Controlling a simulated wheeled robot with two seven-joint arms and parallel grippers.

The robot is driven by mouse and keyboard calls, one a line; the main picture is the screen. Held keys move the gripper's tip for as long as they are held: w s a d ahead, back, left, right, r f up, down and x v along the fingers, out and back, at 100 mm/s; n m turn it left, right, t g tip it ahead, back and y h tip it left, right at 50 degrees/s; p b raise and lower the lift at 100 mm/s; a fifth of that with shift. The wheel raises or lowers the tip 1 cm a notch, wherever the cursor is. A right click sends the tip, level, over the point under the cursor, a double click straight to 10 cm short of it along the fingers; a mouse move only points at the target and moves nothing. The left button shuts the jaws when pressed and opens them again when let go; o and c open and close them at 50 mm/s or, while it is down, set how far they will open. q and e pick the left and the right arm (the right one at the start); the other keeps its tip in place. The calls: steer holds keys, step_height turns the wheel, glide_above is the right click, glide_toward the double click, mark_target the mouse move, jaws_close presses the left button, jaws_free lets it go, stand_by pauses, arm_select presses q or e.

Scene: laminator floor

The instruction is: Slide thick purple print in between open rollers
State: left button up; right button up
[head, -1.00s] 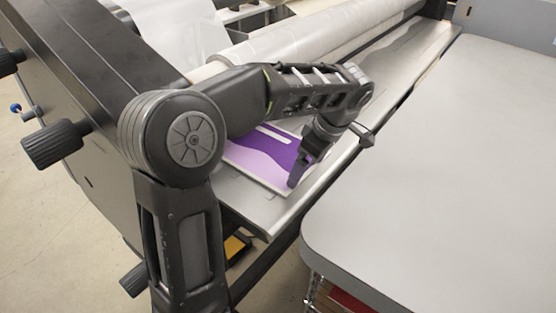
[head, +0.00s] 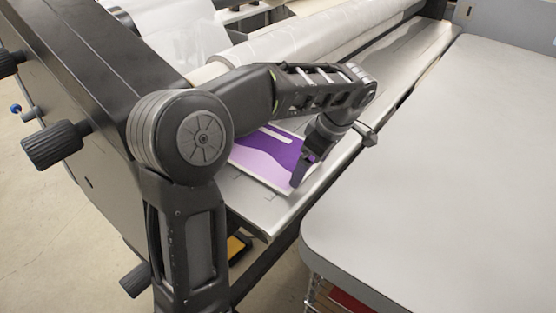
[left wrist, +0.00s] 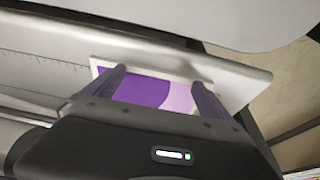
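The purple print (head: 264,161), with dark purple, lilac and white shapes, lies flat on the laminator's metal feed table (head: 262,209). My left arm crosses in front of it and hides part of it. My left gripper (head: 304,172) points down at the print's right side, with its fingertips at the print's surface. In the left wrist view, its two fingers (left wrist: 160,88) are spread apart, with the print (left wrist: 146,91) showing between them. I cannot tell how firmly they touch it. The roller (head: 310,45) with clear film lies behind my forearm; the gap between rollers is hidden. My right gripper is not in view.
A large grey table (head: 440,170) with a rounded corner stands at the right, close to the feed table's edge. The laminator's dark side housing (head: 85,75) with a black knob (head: 55,145) is at the left. The feed table beyond the gripper is clear.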

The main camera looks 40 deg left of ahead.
mark_target(294, 164)
arm_select(q)
steer(key=shift+a, duration=1.5)
steer(key=shift+d, duration=0.3)
stand_by(0.8)
steer(key=shift+w, duration=0.35)
steer(key=shift+a, duration=0.95)
stand_by(0.6)
steer(key=shift+d+b, duration=0.3)
steer(key=shift+d, duration=0.35)
stand_by(0.4)
